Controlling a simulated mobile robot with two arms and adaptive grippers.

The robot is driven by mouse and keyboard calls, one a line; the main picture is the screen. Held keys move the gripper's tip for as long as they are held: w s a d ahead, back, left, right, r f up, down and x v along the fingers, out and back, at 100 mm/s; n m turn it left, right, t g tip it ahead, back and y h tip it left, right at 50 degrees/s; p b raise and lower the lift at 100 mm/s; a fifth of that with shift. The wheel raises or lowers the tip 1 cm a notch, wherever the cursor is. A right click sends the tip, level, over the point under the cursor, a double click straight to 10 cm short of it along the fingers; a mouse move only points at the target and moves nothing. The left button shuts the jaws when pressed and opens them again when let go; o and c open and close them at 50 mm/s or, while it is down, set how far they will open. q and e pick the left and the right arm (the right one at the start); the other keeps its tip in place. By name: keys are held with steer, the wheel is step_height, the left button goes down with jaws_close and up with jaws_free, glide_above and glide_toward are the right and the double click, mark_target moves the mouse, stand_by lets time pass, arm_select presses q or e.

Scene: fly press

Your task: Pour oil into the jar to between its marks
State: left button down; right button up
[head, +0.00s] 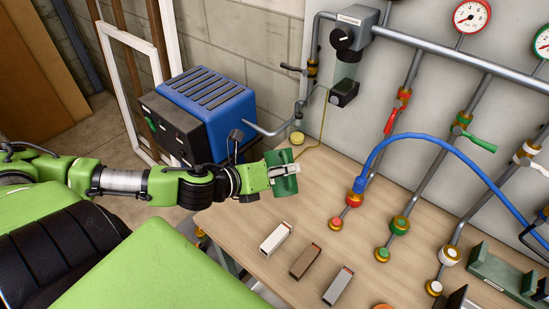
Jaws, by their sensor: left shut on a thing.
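My left gripper (284,169) reaches in from the left over the near left edge of the table. It is shut on a dark green thing (279,157), which the fingers partly cover. I cannot tell whether this is the oil container, and no oil shows running from it. A small yellowish vessel (297,138) sits at the back left of the table, beyond the gripper. My right gripper is not in view.
White (276,238), brown (305,261) and grey (338,286) blocks lie on the wooden table (330,185). Pipes with coloured valves and a blue hose (430,138) stand at the right. A blue compressor (209,98) stands behind my left arm. A green bracket (497,270) is at the right.

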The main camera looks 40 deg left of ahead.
mark_target(285, 156)
arm_select(q)
steer(key=shift+w+a+r+n, duration=0.15)
steer(key=shift+w+a+n, duration=0.05)
steer(key=shift+n, duration=0.1)
stand_by(0.4)
steer(key=shift+w+a+r+g+h+p, duration=0.2)
steer(key=shift+a+r+g+h+p, duration=0.1)
steer(key=shift+r+g+p, duration=0.25)
steer(key=shift+w+a+r+n, duration=0.2)
steer(key=shift+r+n, duration=0.1)
steer(key=shift+n, duration=0.1)
stand_by(1.4)
steer(key=shift+w+a+r+h, duration=0.1)
steer(key=shift+r+h, duration=0.15)
steer(key=shift+h, duration=0.05)
stand_by(0.8)
